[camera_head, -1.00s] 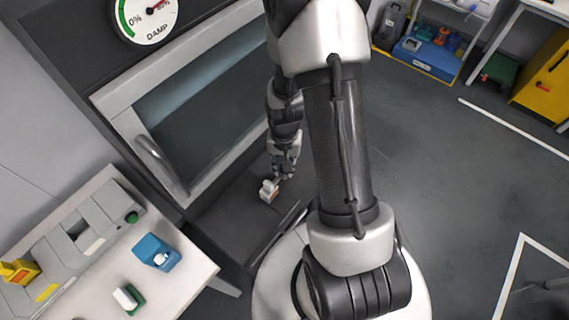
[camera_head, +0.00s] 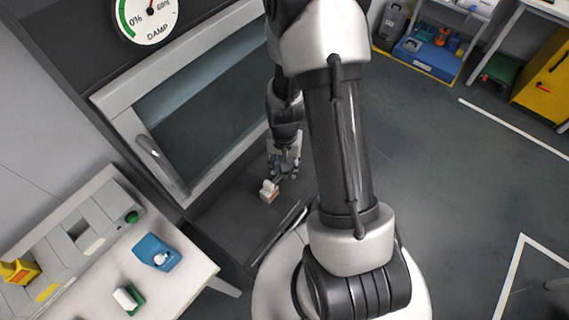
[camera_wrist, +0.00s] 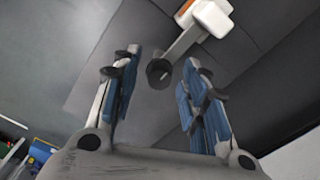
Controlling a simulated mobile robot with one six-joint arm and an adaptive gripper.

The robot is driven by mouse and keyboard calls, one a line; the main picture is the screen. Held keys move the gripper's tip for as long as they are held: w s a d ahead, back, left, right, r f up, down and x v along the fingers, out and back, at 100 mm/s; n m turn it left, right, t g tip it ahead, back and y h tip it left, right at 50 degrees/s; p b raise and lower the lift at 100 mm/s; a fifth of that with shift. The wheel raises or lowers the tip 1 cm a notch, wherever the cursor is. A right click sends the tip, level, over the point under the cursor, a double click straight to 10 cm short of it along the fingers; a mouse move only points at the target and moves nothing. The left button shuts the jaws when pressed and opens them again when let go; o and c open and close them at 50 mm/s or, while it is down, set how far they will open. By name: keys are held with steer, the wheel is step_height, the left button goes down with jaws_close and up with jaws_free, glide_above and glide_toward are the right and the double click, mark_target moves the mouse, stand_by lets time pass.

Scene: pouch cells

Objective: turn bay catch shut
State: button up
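The bay catch (camera_head: 269,189) is a small white block with an orange part and a lever, on the dark panel below the bay door. In the wrist view the catch's white body (camera_wrist: 212,17) is at the top, and its lever runs down-left to a dark round end (camera_wrist: 159,73). My gripper (camera_head: 287,176) is just right of the catch in the head view. In the wrist view my gripper (camera_wrist: 160,60) is open, blue pads apart. The lever's dark end appears between the fingertips, with gaps on both sides. I cannot tell its depth relative to them.
The bay door (camera_head: 200,117) has a dark window and a silver handle (camera_head: 162,166). A round DAMP gauge (camera_head: 148,20) sits above it. A white bench (camera_head: 190,284) at lower left holds a blue block (camera_head: 157,252) and a green-and-white piece (camera_head: 128,298).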

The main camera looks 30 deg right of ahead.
steer(key=shift+r, duration=0.1)
step_height(320, 180, up, 12)
stand_by(0.6)
stand_by(0.4)
steer(key=s+a+r+n+t, duration=0.2)
steer(key=s+a+r+n, duration=0.2)
steer(key=r, duration=0.6)
steer(key=s+a+r+n+t, duration=0.2)
steer(key=s+a+r+n, duration=0.2)
steer(key=s+r, duration=0.5)
steer(key=shift+s+a+r+n+t, duration=0.35)
steer(key=shift+a+r, duration=0.2)
steer(key=shift+a, duration=0.7)
